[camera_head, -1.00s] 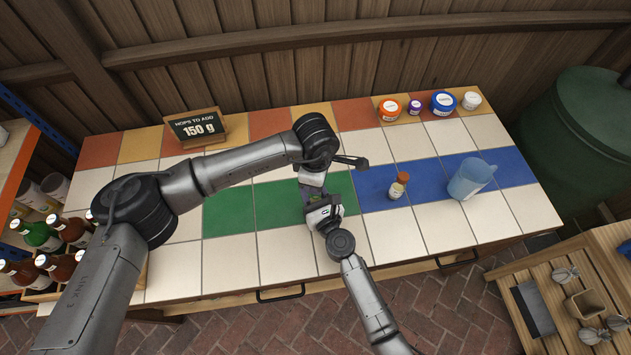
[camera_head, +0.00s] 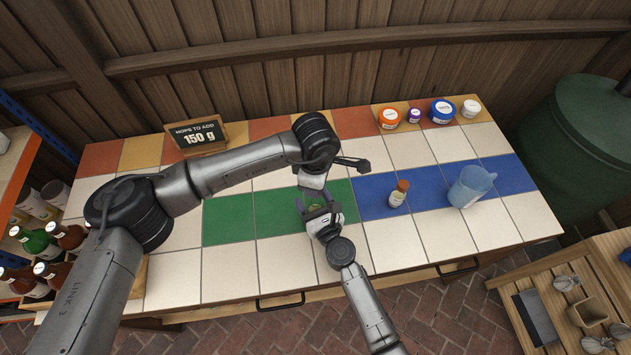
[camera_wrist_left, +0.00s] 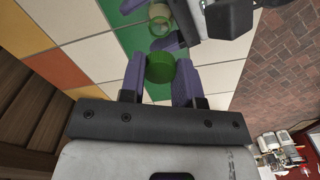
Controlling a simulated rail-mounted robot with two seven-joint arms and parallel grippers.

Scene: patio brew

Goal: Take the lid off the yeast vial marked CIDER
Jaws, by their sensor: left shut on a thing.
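My left gripper (camera_wrist_left: 160,75) is shut on a round green lid (camera_wrist_left: 160,68), which sits between its purple fingers in the left wrist view. Just beyond the lid is a small vial (camera_wrist_left: 158,20) with a pale round rim, apart from the lid in that view. No marking on it can be read. My right gripper (camera_head: 316,199) is low over the green tiles, its purple fingers spread on either side of the vial. I cannot tell whether a finger touches it. In the head view my left gripper (camera_head: 313,188) is just behind, and the vial is mostly hidden.
A small amber bottle (camera_head: 399,194) and a blue jug (camera_head: 470,185) stand to the right on the tiled table. Several round tubs, one orange (camera_head: 389,118), line the back. A hops sign (camera_head: 196,136) stands back left. Bottles (camera_head: 38,241) are at far left. White front tiles are clear.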

